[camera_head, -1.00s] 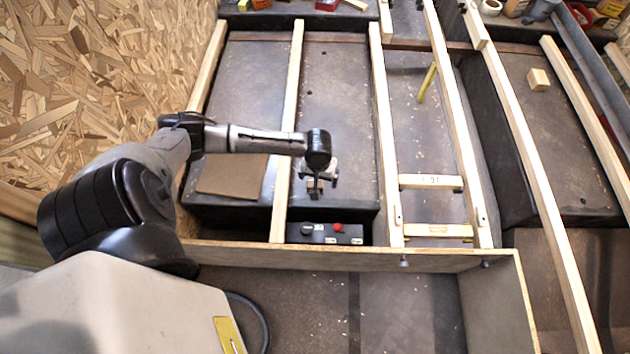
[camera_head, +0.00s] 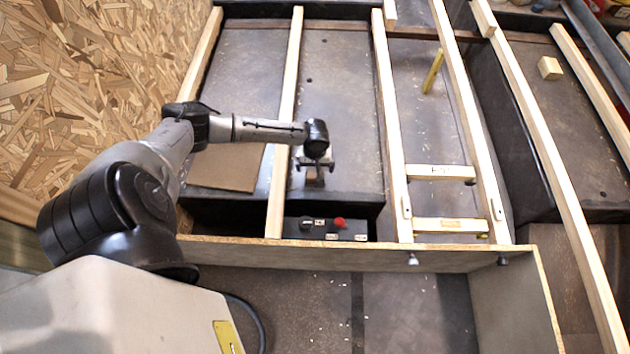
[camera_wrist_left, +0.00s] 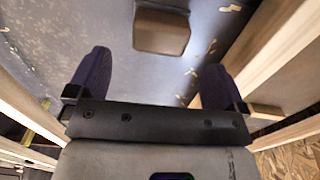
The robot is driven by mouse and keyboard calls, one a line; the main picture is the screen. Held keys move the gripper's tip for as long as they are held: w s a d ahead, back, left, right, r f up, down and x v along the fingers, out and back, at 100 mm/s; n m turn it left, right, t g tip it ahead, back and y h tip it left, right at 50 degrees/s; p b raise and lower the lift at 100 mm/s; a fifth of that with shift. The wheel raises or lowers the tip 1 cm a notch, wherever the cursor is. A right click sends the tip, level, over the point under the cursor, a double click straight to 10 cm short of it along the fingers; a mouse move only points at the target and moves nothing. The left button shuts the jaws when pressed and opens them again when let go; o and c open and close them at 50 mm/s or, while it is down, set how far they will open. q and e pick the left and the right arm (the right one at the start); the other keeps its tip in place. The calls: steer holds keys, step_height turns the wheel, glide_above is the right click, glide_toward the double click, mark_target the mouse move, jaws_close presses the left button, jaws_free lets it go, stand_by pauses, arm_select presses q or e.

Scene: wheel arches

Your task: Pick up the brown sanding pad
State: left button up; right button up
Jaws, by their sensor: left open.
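The brown sanding pad (camera_wrist_left: 162,31) shows in the left wrist view as a small brown block with rounded corners. It lies on the grey surface at the top centre, beyond and between my fingertips. My left gripper (camera_wrist_left: 157,65) is open, its two dark fingers wide apart with nothing between them. In the head view my left gripper (camera_head: 315,165) points down over the grey panel between two wooden battens, and it largely hides the pad there. My right gripper is not in view.
Wooden battens (camera_head: 287,120) run along both sides of the gripper. A flat brown sheet (camera_head: 228,172) lies to the left. A black box with a red button (camera_head: 327,229) sits in front, behind a wooden board (camera_head: 330,256).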

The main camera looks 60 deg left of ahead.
mark_target(315, 175)
arm_select(q)
steer(key=shift+s+d+f+b, duration=0.1)
steer(key=shift+d+f+b, duration=0.05)
steer(key=shift+f+b, duration=1.2)
steer(key=shift+s+d+f+b, duration=0.1)
steer(key=shift+f+b, duration=1)
steer(key=shift+f, duration=0.35)
steer(key=shift+c, duration=0.3)
steer(key=shift+c, duration=0.7)
steer(key=c, duration=0.8)
steer(key=shift+r, duration=0.15)
